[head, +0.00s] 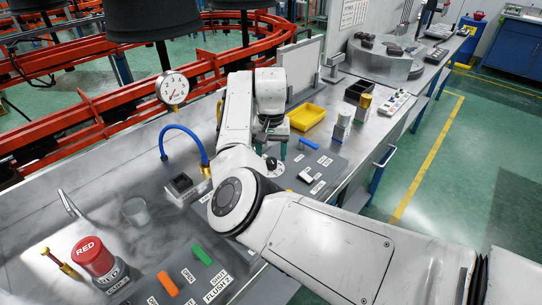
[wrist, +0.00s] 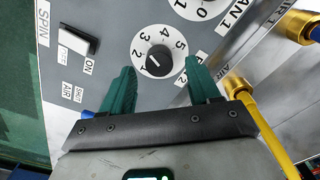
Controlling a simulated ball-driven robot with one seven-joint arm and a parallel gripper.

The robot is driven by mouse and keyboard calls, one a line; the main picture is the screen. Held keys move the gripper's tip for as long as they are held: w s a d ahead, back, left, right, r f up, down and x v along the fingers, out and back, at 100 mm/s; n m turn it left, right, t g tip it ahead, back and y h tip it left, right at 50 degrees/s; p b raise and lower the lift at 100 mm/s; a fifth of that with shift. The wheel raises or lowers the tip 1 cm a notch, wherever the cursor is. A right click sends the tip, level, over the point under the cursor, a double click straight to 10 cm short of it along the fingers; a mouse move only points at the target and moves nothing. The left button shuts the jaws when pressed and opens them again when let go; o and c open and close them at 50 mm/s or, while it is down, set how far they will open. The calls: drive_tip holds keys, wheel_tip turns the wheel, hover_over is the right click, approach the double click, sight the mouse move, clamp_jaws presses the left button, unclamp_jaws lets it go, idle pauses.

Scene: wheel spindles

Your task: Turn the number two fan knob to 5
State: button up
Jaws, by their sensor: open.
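The dial (wrist: 139,41) in the wrist view is white, numbered 1 to 5. In the head view my gripper (head: 270,148) is over the grey panel, partly hidden by my arm.
Another dial (wrist: 196,8), beside a FAN 1 label, is at the top. A SPIN switch (wrist: 77,39) is at left. Brass fittings (wrist: 297,25) and a yellow hose (wrist: 262,125) are at right. In the head view, a yellow tray (head: 307,117) stands behind my gripper.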

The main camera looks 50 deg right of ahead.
drive_tip(key=shift+f, duration=1.05)
drive_tip(key=c, duration=1)
drive_tip(key=shift+c, duration=0.2)
drive_tip(key=shift+r, duration=0.1)
